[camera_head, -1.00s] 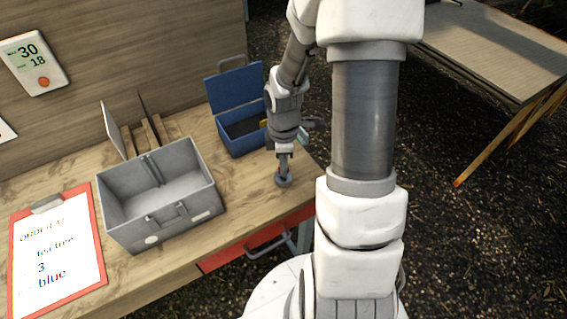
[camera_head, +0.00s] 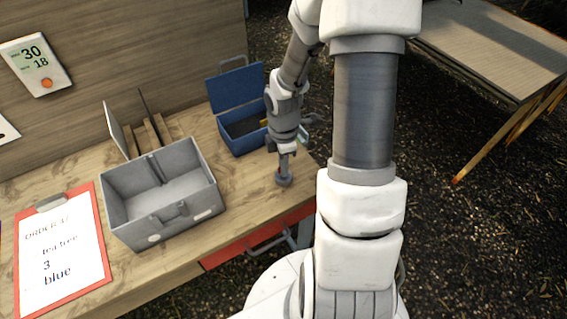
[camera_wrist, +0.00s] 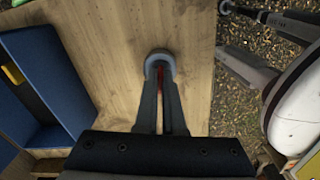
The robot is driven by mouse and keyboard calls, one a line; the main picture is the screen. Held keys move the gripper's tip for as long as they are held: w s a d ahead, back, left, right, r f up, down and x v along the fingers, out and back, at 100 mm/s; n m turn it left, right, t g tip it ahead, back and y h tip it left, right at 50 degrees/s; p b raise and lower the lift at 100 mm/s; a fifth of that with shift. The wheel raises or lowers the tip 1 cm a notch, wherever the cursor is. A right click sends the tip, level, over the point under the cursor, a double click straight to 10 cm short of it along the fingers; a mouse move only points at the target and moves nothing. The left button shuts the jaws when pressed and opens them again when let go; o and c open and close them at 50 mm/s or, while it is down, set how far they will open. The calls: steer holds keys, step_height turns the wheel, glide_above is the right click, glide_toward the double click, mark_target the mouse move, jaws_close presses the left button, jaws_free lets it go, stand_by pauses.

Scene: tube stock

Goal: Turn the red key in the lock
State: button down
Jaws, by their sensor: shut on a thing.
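The lock (camera_wrist: 159,60) is a round grey piece on the wooden bench top; in the head view it (camera_head: 283,180) sits near the bench's right end. The red key (camera_wrist: 160,78) shows as a thin red strip between the fingers, mostly hidden by them. My gripper (camera_wrist: 161,84) points down over the lock, its fingers shut on the key. In the head view my gripper (camera_head: 285,164) stands right at the lock, and the key cannot be made out there.
An open blue box (camera_head: 234,97) stands just behind and left of my gripper. An open grey bin (camera_head: 160,222) is further left, and a red clipboard (camera_head: 106,262) lies at the front left. A red drawer (camera_head: 222,257) with a handle is under the bench edge.

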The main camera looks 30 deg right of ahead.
steer(key=shift+n+p, duration=0.95)
steer(key=shift+n, duration=0.55)
steer(key=shift+n+p, duration=0.4)
steer(key=shift+n, duration=0.2)
steer(key=shift+n+p, duration=0.5)
steer(key=shift+n, duration=0.3)
steer(key=m, duration=0.3)
steer(key=c, duration=0.9)
jaws_free()
steer(key=shift+c, duration=0.2)
step_height(320, 180, up, 17)
steer(key=p, duration=0.3)
steer(key=shift+r, duration=0.2)
